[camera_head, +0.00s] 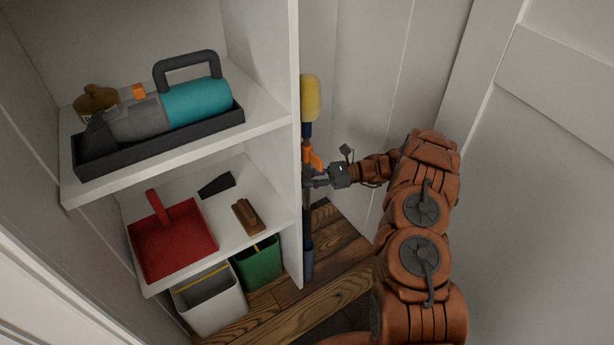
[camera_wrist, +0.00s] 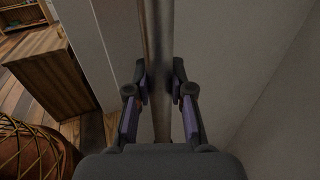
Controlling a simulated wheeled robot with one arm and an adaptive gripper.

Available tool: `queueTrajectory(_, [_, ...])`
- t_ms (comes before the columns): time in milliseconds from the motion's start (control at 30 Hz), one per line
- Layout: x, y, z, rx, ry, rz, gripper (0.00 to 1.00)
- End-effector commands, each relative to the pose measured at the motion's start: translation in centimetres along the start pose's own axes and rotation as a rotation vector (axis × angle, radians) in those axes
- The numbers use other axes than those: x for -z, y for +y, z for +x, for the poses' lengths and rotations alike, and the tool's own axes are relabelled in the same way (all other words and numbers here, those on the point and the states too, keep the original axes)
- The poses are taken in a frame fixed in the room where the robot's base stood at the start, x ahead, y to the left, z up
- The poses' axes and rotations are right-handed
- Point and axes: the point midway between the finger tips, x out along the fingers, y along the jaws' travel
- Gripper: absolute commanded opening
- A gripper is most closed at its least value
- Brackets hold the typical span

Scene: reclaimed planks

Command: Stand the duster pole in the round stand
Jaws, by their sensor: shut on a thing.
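The duster pole (camera_head: 307,215) stands about upright beside the right side panel of the shelf unit. It has a yellow head (camera_head: 311,98) at the top and a blue lower section (camera_head: 308,262) near the floor. My gripper (camera_head: 312,181) is shut on the pole around its middle, just below an orange piece (camera_head: 313,158). In the wrist view, the pole (camera_wrist: 157,60) runs between the two fingers of my gripper (camera_wrist: 159,88). I cannot make out the round stand in either view, and I cannot tell what the pole's foot rests on.
The white shelf unit (camera_head: 295,120) is close on the pole's left. It holds a teal handheld vacuum (camera_head: 198,103), a red dustpan (camera_head: 172,245) and a brush (camera_head: 248,216). White (camera_head: 212,305) and green (camera_head: 260,265) bins stand below. Panelled white walls (camera_head: 560,130) are on the right.

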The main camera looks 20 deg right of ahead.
Motion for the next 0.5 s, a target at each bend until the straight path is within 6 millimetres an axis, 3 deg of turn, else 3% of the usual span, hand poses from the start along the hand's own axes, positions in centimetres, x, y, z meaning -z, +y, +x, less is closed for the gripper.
queueTrajectory(500, [3.0,0.0,0.0,0.000,0.000,-0.001,0.00])
